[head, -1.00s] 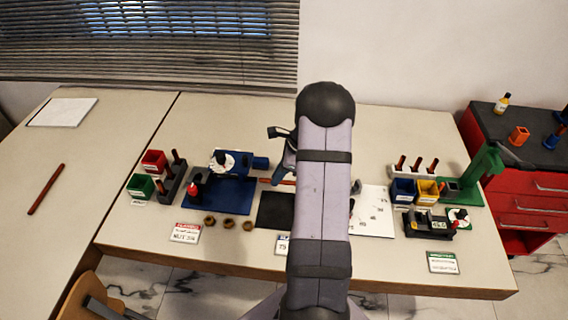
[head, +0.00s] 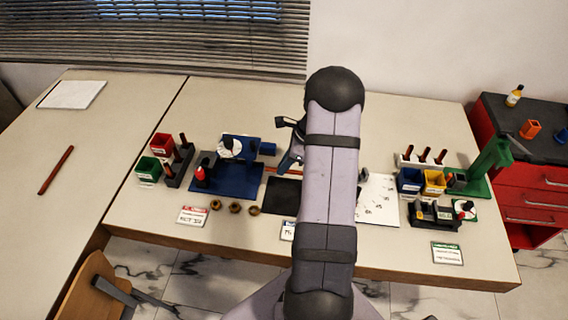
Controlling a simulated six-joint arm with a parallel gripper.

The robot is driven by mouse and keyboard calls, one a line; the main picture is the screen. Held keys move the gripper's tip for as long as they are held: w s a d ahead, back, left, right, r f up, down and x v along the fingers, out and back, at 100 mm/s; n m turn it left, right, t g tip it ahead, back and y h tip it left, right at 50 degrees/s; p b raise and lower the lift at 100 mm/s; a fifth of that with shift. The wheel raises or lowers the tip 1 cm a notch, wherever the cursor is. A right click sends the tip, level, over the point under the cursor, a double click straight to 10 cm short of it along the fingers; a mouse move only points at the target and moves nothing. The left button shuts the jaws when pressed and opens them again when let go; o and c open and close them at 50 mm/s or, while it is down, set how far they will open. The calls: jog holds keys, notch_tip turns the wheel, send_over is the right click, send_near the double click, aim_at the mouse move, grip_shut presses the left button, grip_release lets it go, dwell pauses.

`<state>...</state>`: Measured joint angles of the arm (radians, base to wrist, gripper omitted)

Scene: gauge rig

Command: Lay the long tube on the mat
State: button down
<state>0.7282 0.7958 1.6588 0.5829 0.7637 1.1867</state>
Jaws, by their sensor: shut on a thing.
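My gripper (head: 289,163) is just left of my big arm link, which hides most of it. It is shut on a thin red tube (head: 270,169), of which only a short part shows to the left of the jaws. The tube looks roughly level, just behind the black mat (head: 283,196); I cannot tell its height above the table. The mat lies flat, and my arm hides its right side. Another dark red tube (head: 56,170) lies alone on the left table.
Left of the mat are a blue fixture (head: 238,180), several brown rings (head: 235,207) and red and green bins. A printed white sheet (head: 380,200) lies right of my arm, with blue and yellow bins and a green stand (head: 488,165) beyond it.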

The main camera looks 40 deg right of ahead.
jog(key=shift+f+b, duration=2.35)
jog(key=shift+f, duration=1.6)
jog(key=c, duration=1.7)
grip_release()
jog(key=shift+b+v, duration=0.7)
jog(key=shift+v, duration=3)
